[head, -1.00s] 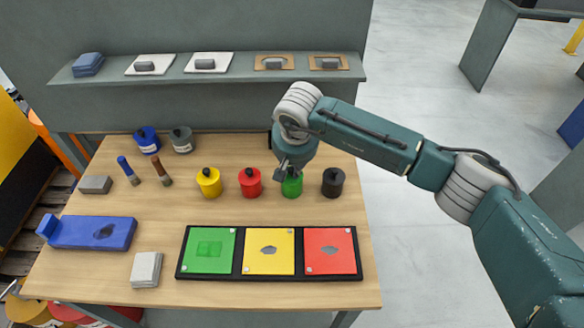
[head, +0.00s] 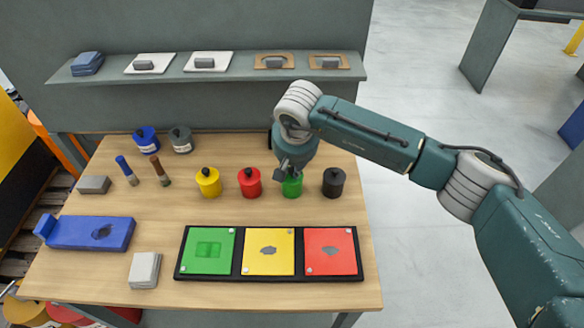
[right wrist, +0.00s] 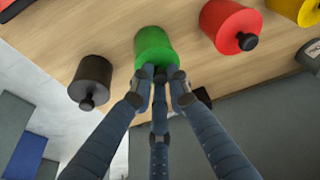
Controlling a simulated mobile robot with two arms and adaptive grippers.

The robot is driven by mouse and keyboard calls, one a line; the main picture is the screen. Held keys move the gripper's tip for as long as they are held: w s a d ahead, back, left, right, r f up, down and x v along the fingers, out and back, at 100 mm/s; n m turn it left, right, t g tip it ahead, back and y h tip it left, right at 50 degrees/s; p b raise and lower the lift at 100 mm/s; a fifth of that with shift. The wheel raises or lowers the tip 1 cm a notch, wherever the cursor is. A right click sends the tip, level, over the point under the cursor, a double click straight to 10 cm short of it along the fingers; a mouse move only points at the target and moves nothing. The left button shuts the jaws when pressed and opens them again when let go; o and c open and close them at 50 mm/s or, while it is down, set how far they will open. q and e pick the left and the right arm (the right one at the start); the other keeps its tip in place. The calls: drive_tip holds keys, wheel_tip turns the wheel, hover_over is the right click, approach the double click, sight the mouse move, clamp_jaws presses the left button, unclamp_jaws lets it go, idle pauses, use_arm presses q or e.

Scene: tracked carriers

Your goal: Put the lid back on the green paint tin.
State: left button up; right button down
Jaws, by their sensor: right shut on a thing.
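The green paint tin (head: 292,187) stands upright on the workbench, between the red tin and the black tin. It also shows in the right wrist view (right wrist: 154,46). My right gripper (head: 284,172) is right above the tin, with its fingers closed together at the tin's top. In the right wrist view its fingertips (right wrist: 161,76) meet at the middle of the top, where the other tins carry a dark knob. The fingers hide the lid's knob, and I cannot tell whether the lid is fully seated. My left gripper is not in view.
A red tin (head: 250,183) and a black tin (head: 333,183) flank the green one closely; a yellow tin (head: 208,183) stands further left. A black tray (head: 237,266) with coloured plates lies in front. A shelf (head: 233,68) runs behind. Bare wood lies between tins and tray.

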drive_tip(key=shift+b, duration=0.45)
idle(0.6)
idle(0.4)
drive_tip(key=c, duration=1.1)
unclamp_jaws()
drive_tip(key=shift+r+p, duration=1.1)
drive_tip(key=shift+r, duration=2.35)
clamp_jaws()
